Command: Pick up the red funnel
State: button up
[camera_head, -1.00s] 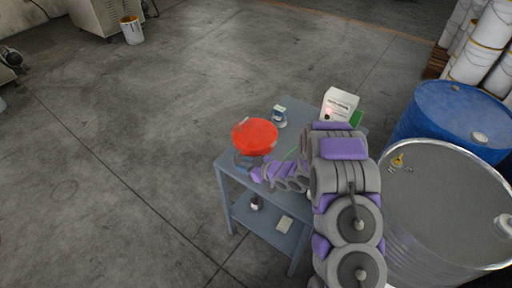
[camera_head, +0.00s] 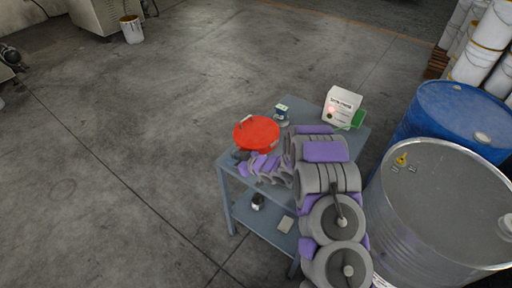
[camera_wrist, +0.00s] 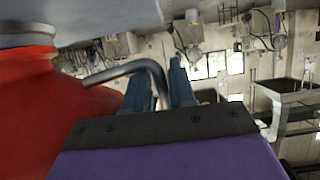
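The red funnel (camera_head: 257,132) is at the left part of the blue-grey table, its wide round face up. In the wrist view its red body (camera_wrist: 45,115) fills the left side, close beside my gripper. My gripper (camera_wrist: 162,75) shows two dark fingers with a gap between them. A grey bent rod (camera_wrist: 115,69) runs from the funnel side and turns down in line with that gap. I cannot tell whether the fingers touch it. In the head view my gripper (camera_head: 240,156) is at the funnel's lower left, partly hidden by my arm.
The table (camera_head: 290,102) also bears a small blue-and-white container (camera_head: 281,115) and a white bottle (camera_head: 341,106) beside a green item (camera_head: 358,119). A steel drum (camera_head: 445,205) and a blue drum (camera_head: 465,115) stand close on the right.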

jog(key=shift+a, duration=0.1)
jog(key=c, duration=0.3)
jog(key=shift+s, duration=0.1)
grip_shut()
